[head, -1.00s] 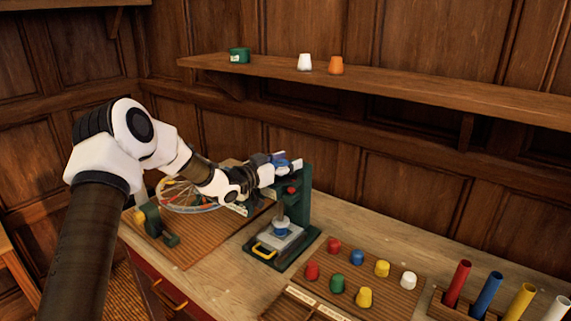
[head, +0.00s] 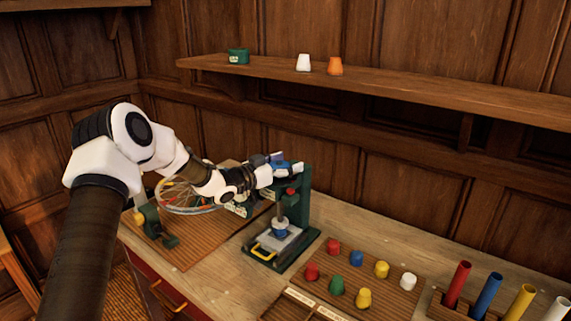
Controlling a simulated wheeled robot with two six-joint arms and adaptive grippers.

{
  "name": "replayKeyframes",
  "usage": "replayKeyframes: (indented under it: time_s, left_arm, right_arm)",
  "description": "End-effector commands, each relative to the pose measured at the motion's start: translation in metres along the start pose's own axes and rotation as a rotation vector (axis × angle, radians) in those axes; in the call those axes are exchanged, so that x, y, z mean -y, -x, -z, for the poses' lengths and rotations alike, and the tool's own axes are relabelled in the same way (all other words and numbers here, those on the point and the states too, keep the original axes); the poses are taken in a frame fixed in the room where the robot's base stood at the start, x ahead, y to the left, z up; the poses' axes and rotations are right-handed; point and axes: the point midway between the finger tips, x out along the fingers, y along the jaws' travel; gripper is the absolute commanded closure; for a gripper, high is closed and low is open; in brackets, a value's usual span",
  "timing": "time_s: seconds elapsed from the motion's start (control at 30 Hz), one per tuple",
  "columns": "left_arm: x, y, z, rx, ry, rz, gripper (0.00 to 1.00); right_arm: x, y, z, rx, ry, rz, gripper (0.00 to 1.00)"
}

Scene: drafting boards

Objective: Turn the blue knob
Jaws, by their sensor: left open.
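A blue knob (head: 287,167) sits on top of a dark green press (head: 304,205), partly hidden by my gripper. My left gripper (head: 279,161) is open at the knob, with its fingers by the knob's left and far side. I cannot tell whether the fingers touch it. Below, the press has a grey plate (head: 280,238) with a yellow handle at its base. My right gripper is not in view.
A spoked wheel (head: 187,208) stands behind my left forearm. To the right, a wooden board (head: 395,297) holds several coloured pegs, with a rack of coloured tubes (head: 488,294) beyond. A shelf (head: 430,91) runs above, holding small items.

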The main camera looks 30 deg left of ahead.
Motion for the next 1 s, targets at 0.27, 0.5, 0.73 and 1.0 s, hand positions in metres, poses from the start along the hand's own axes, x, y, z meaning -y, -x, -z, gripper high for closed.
replayKeyframes:
  time_s: [0.27, 0.5, 0.73, 1.0]
  left_arm:
    - [0.001, 0.036, 0.001, -0.004, 0.007, 0.003, 0.23]
    - [0.001, 0.096, 0.001, -0.007, 0.008, 0.003, 0.23]
    - [0.0, 0.118, -0.001, -0.001, 0.001, 0.0, 0.23]
    - [0.0, 0.119, -0.001, 0.002, 0.0, -0.001, 0.23]
  right_arm:
    - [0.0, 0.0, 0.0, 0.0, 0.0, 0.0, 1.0]
    - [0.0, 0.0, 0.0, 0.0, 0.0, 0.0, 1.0]
    - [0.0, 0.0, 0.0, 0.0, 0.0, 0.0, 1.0]
    - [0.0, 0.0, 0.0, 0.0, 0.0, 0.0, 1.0]
